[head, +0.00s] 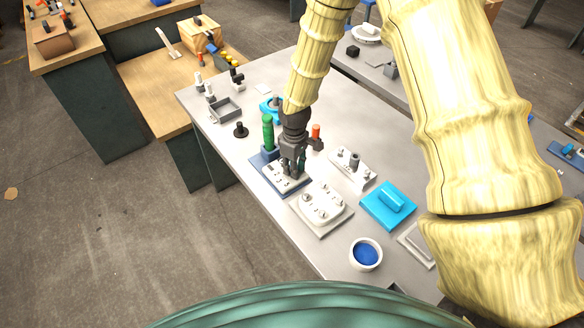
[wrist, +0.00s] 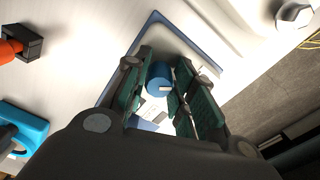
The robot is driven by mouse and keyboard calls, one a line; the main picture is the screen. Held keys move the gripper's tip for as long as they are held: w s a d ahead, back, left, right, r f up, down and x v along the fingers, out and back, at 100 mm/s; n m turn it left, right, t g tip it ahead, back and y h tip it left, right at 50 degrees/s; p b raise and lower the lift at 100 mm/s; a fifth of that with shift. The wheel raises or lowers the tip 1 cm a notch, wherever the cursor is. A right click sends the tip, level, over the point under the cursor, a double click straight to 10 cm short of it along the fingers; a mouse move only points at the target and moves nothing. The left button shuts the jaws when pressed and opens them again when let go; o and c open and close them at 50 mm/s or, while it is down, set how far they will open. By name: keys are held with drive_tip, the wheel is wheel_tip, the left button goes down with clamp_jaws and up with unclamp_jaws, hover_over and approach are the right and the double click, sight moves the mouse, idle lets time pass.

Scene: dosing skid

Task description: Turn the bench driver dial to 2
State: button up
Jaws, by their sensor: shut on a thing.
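The bench driver's dial (wrist: 160,75) is a blue cylinder with a white mark on its side, seen between my fingers in the wrist view. It stands on a pale plate with a blue edge. In the head view the driver's pale plate (head: 277,178) has small dark markings, too small to read, and my gripper hides the dial. My gripper (head: 291,174) points down over the plate and is shut on the dial; the fingers also show in the wrist view (wrist: 158,92). I cannot tell which number the dial points to.
A green upright handle (head: 267,132) stands close left of my gripper, and an orange-topped part (head: 316,132) close right. A pale plate with several knobs (head: 322,207), a blue block (head: 388,204) and a white bowl (head: 366,254) sit nearer.

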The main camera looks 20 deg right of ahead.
drive_tip(key=m, duration=0.3)
drive_tip(key=shift+s+f+m, duration=0.15)
drive_tip(key=shift+s+m, duration=0.15)
drive_tip(key=m, duration=0.4)
drive_tip(key=shift+a+m+b, duration=0.1)
drive_tip(key=shift+m+b, duration=0.2)
drive_tip(key=shift+b, duration=0.1)
drive_tip(key=m, duration=0.4)
drive_tip(key=shift+m, duration=1.9)
drive_tip(key=o, duration=1)
drive_tip(key=shift+w+r, duration=0.15)
drive_tip(key=shift+r, duration=0.05)
